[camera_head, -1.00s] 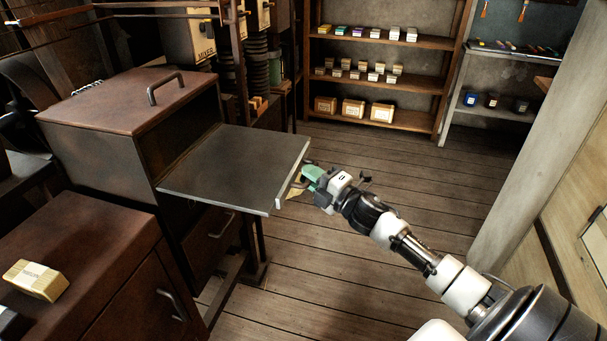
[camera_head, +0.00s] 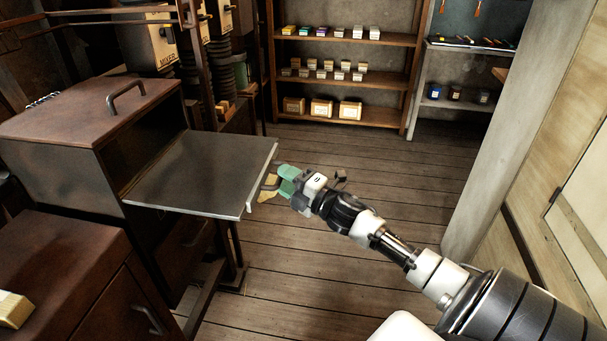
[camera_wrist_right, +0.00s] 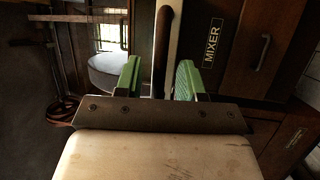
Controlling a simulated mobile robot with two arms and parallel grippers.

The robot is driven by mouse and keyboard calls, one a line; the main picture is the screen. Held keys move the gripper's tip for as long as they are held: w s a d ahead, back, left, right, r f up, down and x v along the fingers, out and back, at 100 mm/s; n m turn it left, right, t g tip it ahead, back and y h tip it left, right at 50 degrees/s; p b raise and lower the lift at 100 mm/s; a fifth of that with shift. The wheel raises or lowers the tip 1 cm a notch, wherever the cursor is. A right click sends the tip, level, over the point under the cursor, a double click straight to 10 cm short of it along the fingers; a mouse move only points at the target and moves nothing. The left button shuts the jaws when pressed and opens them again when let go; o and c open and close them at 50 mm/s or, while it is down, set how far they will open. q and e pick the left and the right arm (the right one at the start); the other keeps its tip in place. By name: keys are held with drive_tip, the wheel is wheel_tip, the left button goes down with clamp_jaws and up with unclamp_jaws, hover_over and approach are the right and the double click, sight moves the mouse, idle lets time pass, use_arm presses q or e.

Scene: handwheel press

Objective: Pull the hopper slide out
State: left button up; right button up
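The hopper slide (camera_head: 200,172) is a flat grey plate. It sticks far out to the right from the open side of a brown box (camera_head: 90,110) with a handle on its lid. My right gripper (camera_head: 277,182) is at the slide's outer edge. In the right wrist view, its green fingers (camera_wrist_right: 160,80) stand apart. A dark upright bar (camera_wrist_right: 161,45), seemingly the slide's handle, shows between them with gaps on both sides. The slide's pale edge (camera_wrist_right: 175,30) runs beside the bar. My left gripper is not in view.
A brown cabinet (camera_head: 60,270) stands at the front left. Shelves (camera_head: 345,85) with small boxes are at the back. A pale post (camera_head: 500,140) stands at the right. The plank floor (camera_head: 400,185) between is clear.

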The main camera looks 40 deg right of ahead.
drive_tip(key=b+v, duration=0.1)
drive_tip(key=v, duration=0.9)
drive_tip(key=s+d+f+m+g+h, duration=0.1)
drive_tip(key=d+f+m+g+h, duration=0.2)
drive_tip(key=f, duration=0.6)
drive_tip(key=s+d+f+m+h, duration=0.1)
drive_tip(key=f+m+h, duration=0.1)
drive_tip(key=f+m, duration=0.5)
drive_tip(key=s+a+f+m+g+h+p, duration=0.1)
drive_tip(key=s+f+g, duration=0.25)
drive_tip(key=f, duration=0.55)
drive_tip(key=s+a+f+m+g+h+p, duration=0.15)
drive_tip(key=s+f, duration=0.35)
drive_tip(key=f, duration=0.5)
drive_tip(key=s+a+f+m+g, duration=0.1)
drive_tip(key=s+a+f+g, duration=0.2)
drive_tip(key=s+a+f, duration=0.3)
drive_tip(key=s+a+f+m+g+y, duration=0.1)
drive_tip(key=s+a+f, duration=0.5)
drive_tip(key=s, duration=0.6)
drive_tip(key=s+a+f+m+g+y, duration=0.1)
drive_tip(key=s+a+f+m+g, duration=0.2)
drive_tip(key=s+a+f+g, duration=0.3)
drive_tip(key=s+a, duration=0.1)
drive_tip(key=s, duration=0.2)
drive_tip(key=shift+a+f, duration=0.35)
